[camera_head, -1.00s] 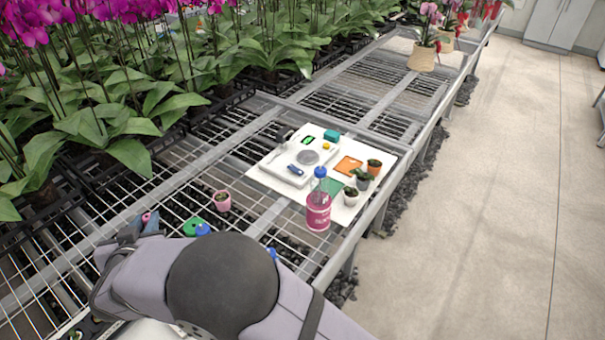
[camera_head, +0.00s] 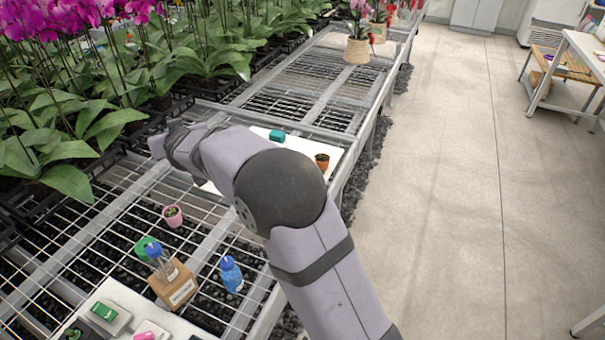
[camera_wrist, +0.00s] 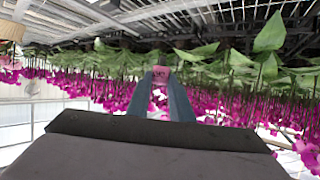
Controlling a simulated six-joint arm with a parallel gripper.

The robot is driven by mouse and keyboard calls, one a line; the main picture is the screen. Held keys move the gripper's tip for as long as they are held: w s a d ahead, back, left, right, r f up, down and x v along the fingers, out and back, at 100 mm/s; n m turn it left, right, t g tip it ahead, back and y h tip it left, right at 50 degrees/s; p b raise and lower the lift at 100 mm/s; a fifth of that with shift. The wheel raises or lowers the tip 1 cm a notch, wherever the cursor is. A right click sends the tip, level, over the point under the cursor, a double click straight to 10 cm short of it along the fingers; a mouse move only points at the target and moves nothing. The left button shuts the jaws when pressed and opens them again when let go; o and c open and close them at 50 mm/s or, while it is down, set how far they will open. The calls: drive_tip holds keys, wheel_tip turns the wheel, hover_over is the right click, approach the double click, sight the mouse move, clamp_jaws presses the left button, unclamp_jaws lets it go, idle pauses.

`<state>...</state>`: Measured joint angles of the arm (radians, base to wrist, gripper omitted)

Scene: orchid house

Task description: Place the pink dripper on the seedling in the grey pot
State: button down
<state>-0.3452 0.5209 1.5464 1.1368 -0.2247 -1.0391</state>
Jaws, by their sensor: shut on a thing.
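In the wrist view my gripper (camera_wrist: 162,90) is shut on the pink dripper (camera_wrist: 161,74), a small pink piece between the two grey-blue fingertips. The wrist picture is upside down, with orchids behind the dripper. In the head view my arm reaches over the bench to the far left, and its fingers and the dripper are hidden. The grey pot and its seedling cannot be made out now; my arm covers much of the white board (camera_head: 338,153). A terracotta pot with a seedling (camera_head: 322,161) shows at the board's right end.
A teal block (camera_head: 277,135) is on the board. A pink pot (camera_head: 173,216), a wooden block (camera_head: 174,288), a blue bottle (camera_head: 231,273) and a green disc (camera_head: 146,248) stand on the mesh bench nearer. Orchids crowd the left. A wicker-potted orchid (camera_head: 357,51) stands farther back.

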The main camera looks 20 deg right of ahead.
drive_tip(key=s+d+f+m+h, duration=0.1)
drive_tip(key=d+f, duration=0.1)
drive_tip(key=d, duration=1.1)
drive_tip(key=d+f+m+h, duration=0.1)
drive_tip(key=d+f, duration=0.2)
drive_tip(key=d, duration=0.9)
drive_tip(key=s+d+f+h, duration=0.1)
drive_tip(key=d+f, duration=0.1)
drive_tip(key=d, duration=1.1)
drive_tip(key=shift+a+f, duration=0.1)
drive_tip(key=shift+f, duration=7.4)
drive_tip(key=shift+f, duration=0.1)
drive_tip(key=shift+f+b, duration=0.15)
drive_tip(key=shift+b, duration=0.25)
drive_tip(key=c, duration=1.6)
unclamp_jaws()
drive_tip(key=shift+r, duration=0.2)
